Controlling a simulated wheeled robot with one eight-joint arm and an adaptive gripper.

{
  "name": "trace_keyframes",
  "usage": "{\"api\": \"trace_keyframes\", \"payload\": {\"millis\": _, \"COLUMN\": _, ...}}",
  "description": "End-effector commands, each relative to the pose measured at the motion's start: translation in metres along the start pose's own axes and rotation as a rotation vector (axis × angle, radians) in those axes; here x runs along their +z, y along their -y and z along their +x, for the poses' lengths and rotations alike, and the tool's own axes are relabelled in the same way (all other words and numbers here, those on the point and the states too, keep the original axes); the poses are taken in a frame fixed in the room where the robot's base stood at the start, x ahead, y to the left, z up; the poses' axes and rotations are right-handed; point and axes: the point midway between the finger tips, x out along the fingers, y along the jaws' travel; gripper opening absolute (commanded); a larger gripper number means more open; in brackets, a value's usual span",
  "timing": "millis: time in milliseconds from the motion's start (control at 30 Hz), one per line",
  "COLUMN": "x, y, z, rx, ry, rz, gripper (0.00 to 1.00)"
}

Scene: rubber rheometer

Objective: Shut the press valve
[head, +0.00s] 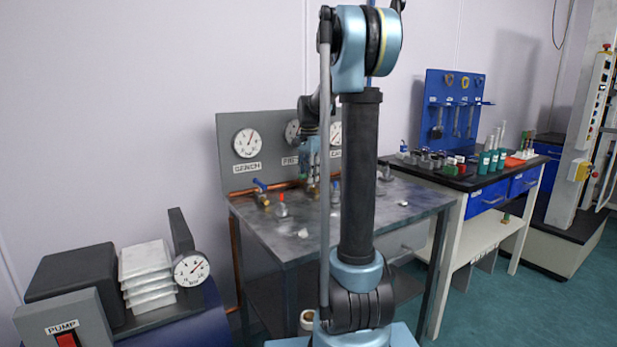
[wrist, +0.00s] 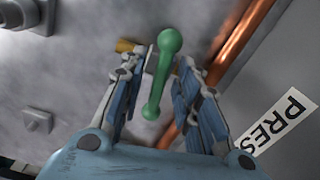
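In the wrist view a green lever handle (wrist: 163,72) with rounded ends, apparently the press valve's, lies between the fingers of my gripper (wrist: 166,66). The fingers are open, with gaps visible on both sides of the handle. A brass fitting (wrist: 126,46) shows beside the left finger. A label reading "PRES" (wrist: 282,121) is on the grey panel at right. In the head view my gripper (head: 311,172) is low over the bench, in front of the gauge panel (head: 228,150). My arm hides much of it, and the green handle is not discernible there.
A copper pipe (wrist: 243,46) runs close to the right finger. On the metal bench (head: 275,236) a blue-handled valve (head: 261,186) and a red-topped part (head: 282,198) stand left of my gripper. A pump unit (head: 62,325) is at lower left. Another bench (head: 455,181) with bottles is at right.

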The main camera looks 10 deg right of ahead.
Motion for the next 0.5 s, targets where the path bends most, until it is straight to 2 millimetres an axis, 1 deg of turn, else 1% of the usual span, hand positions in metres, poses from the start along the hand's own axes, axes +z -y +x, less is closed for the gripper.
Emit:
{"api": "trace_keyframes", "payload": {"millis": 133, "x": -0.0001, "y": -0.0001, "z": -0.0002, "rx": 0.0, "ry": 0.0, "rz": 0.0, "gripper": 0.3}}
{"api": "trace_keyframes", "payload": {"millis": 167, "x": -0.0001, "y": 0.0, "z": -0.0002, "rx": 0.0, "ry": 0.0, "rz": 0.0, "gripper": 0.25}}
{"api": "trace_keyframes", "payload": {"millis": 200, "x": -0.0002, "y": -0.0001, "z": -0.0003, "rx": 0.0, "ry": 0.0, "rz": 0.0, "gripper": 0.16}}
{"api": "trace_keyframes", "payload": {"millis": 267, "x": -0.0002, "y": -0.0001, "z": -0.0003, "rx": 0.0, "ry": 0.0, "rz": 0.0, "gripper": 0.03}}
{"api": "trace_keyframes", "payload": {"millis": 300, "x": -0.0003, "y": -0.0001, "z": -0.0003, "rx": 0.0, "ry": 0.0, "rz": 0.0, "gripper": 0.0}}
{"api": "trace_keyframes", "payload": {"millis": 500, "x": -0.0007, "y": 0.0001, "z": -0.0005, "rx": -0.001, "ry": 0.0, "rz": 0.006, "gripper": 0.0}}
